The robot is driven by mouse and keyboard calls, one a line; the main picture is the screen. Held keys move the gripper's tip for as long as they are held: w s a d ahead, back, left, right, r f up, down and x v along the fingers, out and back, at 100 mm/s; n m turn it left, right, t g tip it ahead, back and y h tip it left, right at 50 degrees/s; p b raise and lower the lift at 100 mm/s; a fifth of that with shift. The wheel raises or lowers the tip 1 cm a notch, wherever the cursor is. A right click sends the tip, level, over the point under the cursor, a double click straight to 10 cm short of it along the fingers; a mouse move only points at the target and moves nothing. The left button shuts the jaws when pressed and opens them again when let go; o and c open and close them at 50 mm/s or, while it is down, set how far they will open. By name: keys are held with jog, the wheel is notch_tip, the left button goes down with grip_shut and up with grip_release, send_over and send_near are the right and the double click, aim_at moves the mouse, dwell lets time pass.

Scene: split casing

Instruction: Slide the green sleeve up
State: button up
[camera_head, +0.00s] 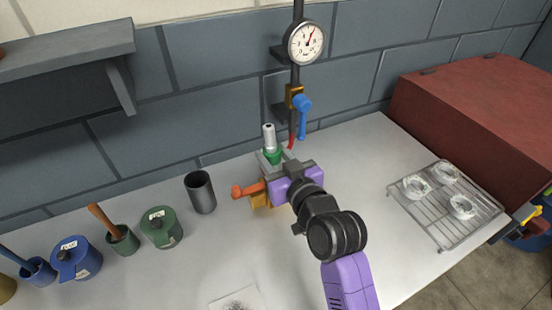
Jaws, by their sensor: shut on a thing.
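The green sleeve (272,157) sits around the lower part of an upright silvery cylinder (268,137), whose upper part stands bare above it. My gripper (272,159) reaches in from the lower right, with its grey fingers at the sleeve, one on each side. It appears shut on the sleeve. The gripper's body hides the lower end of the sleeve and most of what is beneath it. An orange-handled clamp or vise (251,190) shows just to the left, below the sleeve.
A pressure gauge (305,42) and blue-handled valve (301,102) are on a pipe close behind. A dark cup (200,192) stands left, with green and blue canisters (161,228) beyond. A wire rack (447,205) and red box (475,115) are right. The bench front is mostly clear.

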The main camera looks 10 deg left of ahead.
jog(key=shift+a+r+p, duration=0.1)
jog(key=shift+r+p, duration=0.35)
jog(key=shift+r, duration=0.25)
jog(key=o, duration=2)
jog(key=f+v, duration=0.1)
jog(key=v, duration=0.8)
jog(key=shift+f+p, duration=0.3)
jog(key=shift+p, duration=0.05)
